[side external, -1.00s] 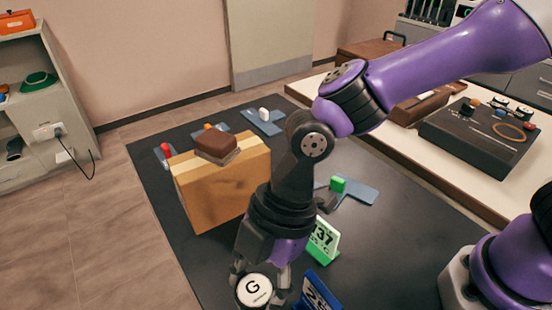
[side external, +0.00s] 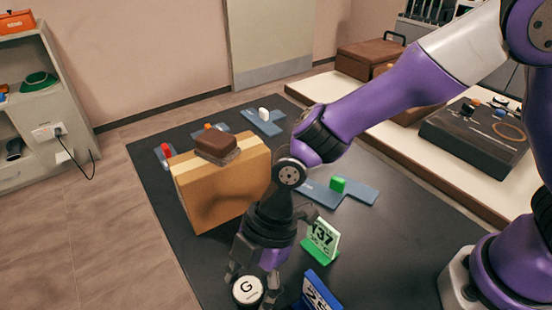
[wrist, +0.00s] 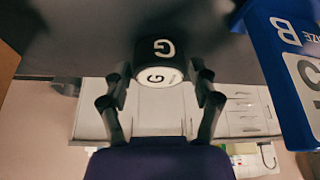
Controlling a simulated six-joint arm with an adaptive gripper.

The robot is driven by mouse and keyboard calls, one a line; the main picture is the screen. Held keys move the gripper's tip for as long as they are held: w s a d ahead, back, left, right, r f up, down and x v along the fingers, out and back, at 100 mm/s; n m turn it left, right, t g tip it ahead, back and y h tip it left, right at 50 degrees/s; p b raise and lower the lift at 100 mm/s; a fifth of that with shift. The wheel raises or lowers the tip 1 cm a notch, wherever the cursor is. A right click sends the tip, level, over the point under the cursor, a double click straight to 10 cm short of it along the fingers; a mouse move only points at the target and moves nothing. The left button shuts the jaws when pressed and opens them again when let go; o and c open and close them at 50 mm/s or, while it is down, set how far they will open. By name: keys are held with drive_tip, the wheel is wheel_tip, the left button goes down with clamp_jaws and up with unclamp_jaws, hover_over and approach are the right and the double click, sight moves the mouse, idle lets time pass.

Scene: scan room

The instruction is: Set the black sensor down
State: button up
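The black sensor (side external: 247,291) is a short black cylinder with a white top marked G. It is at the bottom of the side external view, and it also shows in the wrist view (wrist: 160,55). My gripper (side external: 252,284) points down with a finger on each side of it. The fingers (wrist: 161,73) are shut on the sensor. The sensor's underside is cut off at the frame edge, so I cannot tell whether it touches the black table mat (side external: 385,250).
A green stand reading 137 (side external: 322,240) and a blue stand (side external: 318,291) are close on the right. A cardboard box (side external: 222,185) with a brown block (side external: 216,146) on top stands behind. Blue plates (side external: 350,193) lie farther back. The mat is bare at right.

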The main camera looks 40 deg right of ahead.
drive_tip(key=shift+r, duration=0.1)
idle(0.3)
drive_tip(key=s+v, duration=0.1)
drive_tip(key=v, duration=1.1)
drive_tip(key=s+d+r+m+t+h, duration=0.1)
drive_tip(key=d+r+m+t+h, duration=0.1)
drive_tip(key=d+m, duration=0.8)
drive_tip(key=s+d+r+m+t+h, duration=0.1)
drive_tip(key=d+r+m+t+h, duration=0.1)
drive_tip(key=d+m, duration=0.8)
drive_tip(key=d+r+t, duration=0.1)
drive_tip(key=d+t, duration=0.1)
drive_tip(key=d, duration=0.1)
drive_tip(key=shift+s+d+r+h, duration=0.15)
drive_tip(key=shift+s+r+h, duration=0.05)
drive_tip(key=shift+s+h, duration=0.15)
